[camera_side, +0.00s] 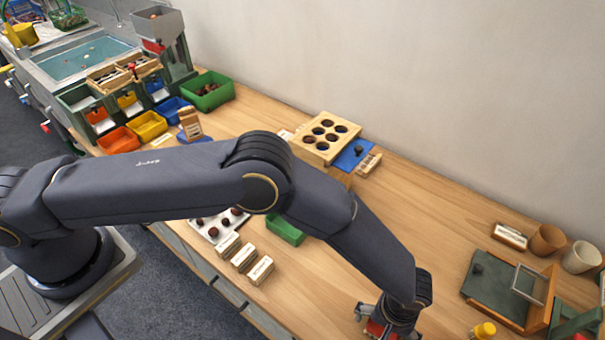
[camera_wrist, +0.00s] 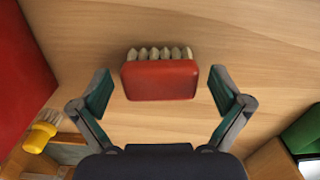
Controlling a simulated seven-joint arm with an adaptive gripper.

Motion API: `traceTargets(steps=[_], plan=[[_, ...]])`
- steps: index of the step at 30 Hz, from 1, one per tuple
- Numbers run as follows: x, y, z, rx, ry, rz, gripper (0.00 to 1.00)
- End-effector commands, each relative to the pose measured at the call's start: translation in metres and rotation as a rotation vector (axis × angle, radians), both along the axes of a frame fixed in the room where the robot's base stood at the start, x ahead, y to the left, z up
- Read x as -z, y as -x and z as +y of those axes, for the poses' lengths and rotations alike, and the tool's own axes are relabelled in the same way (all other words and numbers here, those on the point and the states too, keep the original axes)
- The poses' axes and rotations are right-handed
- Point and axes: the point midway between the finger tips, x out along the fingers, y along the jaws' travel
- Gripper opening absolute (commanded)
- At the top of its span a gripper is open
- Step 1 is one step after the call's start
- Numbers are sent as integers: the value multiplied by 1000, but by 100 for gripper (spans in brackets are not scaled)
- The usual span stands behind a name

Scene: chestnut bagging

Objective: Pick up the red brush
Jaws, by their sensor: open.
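The red brush (camera_wrist: 160,82) lies on the wooden table with its pale bristle tufts toward the top of the wrist view. My gripper (camera_wrist: 160,95) is open, with one finger on each side of the brush and a gap to it on both sides. No contact shows. In the side view my gripper (camera_side: 382,324) is at the bottom edge, low over the table, and a bit of the red brush (camera_side: 375,328) shows beneath it. The rest of the brush is hidden there by the gripper.
A yellow-topped item (camera_wrist: 40,137) and a large red surface (camera_wrist: 22,75) are at left in the wrist view. A green object (camera_wrist: 304,132) is at right. In the side view, a wooden-framed green board (camera_side: 490,285) stands right of my gripper.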

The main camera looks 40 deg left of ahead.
Motion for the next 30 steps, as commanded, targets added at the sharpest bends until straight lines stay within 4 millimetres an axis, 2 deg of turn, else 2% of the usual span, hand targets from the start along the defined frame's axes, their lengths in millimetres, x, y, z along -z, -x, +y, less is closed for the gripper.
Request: traceTargets(steps=[8, 25, 30], plan=[[3, 0, 0, 0, 1, 0, 98], [3, 0, 0, 0, 1, 0, 39], [2, 0, 0, 0, 1, 0, 36]])
